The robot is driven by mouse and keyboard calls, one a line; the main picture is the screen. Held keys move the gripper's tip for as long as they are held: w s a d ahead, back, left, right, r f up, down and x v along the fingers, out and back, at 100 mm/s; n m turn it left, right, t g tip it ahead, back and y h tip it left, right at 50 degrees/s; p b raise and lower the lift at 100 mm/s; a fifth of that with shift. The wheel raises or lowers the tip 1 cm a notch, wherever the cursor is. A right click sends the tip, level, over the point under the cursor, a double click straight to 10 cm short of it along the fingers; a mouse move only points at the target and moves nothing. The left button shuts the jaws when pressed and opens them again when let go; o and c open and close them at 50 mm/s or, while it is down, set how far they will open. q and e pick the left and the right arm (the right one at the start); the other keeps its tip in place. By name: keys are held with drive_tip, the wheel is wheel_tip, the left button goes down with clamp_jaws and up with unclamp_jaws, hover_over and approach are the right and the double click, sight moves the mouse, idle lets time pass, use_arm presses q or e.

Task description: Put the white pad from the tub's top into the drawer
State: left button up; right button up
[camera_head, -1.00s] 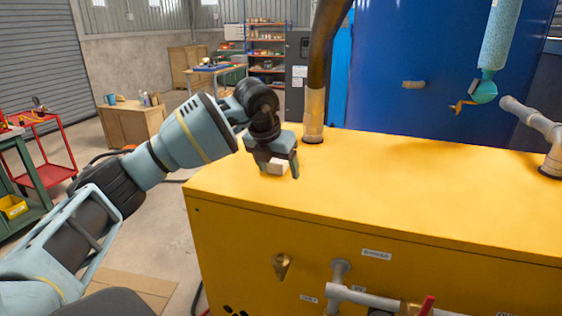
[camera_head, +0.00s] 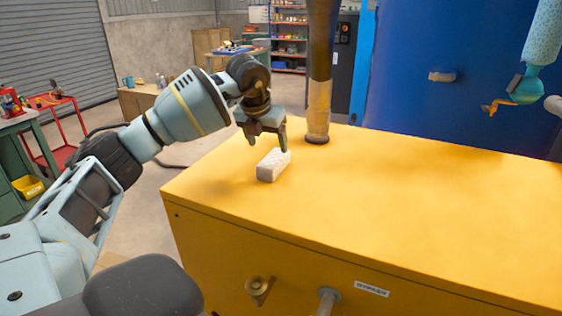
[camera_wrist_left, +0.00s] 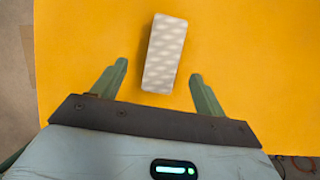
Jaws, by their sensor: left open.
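The white pad (camera_head: 273,165) is a small pale block lying on the flat yellow top of the tub (camera_head: 400,190), near its left end. My left gripper (camera_head: 268,146) is open and empty, with its fingers pointing down close above the pad. In the left wrist view the pad (camera_wrist_left: 164,53) lies lengthwise between the lines of the two open fingers (camera_wrist_left: 160,72), its far end beyond the fingertips. The drawer is not visible in these frames. My right gripper is not in view.
A brown and beige pipe (camera_head: 319,75) rises from the tub top just behind the pad. A blue tank (camera_head: 450,120) stands behind the tub. A dotted pipe with a teal end (camera_head: 525,88) hangs at the upper right. The tub top to the right is clear.

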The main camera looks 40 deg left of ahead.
sight(273, 157)
use_arm(q)
drive_tip(key=shift+s, duration=0.25)
drive_tip(key=shift+f, duration=0.3)
drive_tip(key=shift+x, duration=0.9)
drive_tip(key=shift+w+f, duration=0.1)
drive_tip(key=shift+w, duration=0.2)
drive_tip(key=x, duration=0.5)
drive_tip(key=shift+w+d, duration=0.2)
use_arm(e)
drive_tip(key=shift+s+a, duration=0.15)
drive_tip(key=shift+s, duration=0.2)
use_arm(q)
drive_tip(key=c, duration=1.1)
drive_tip(key=shift+c, duration=0.3)
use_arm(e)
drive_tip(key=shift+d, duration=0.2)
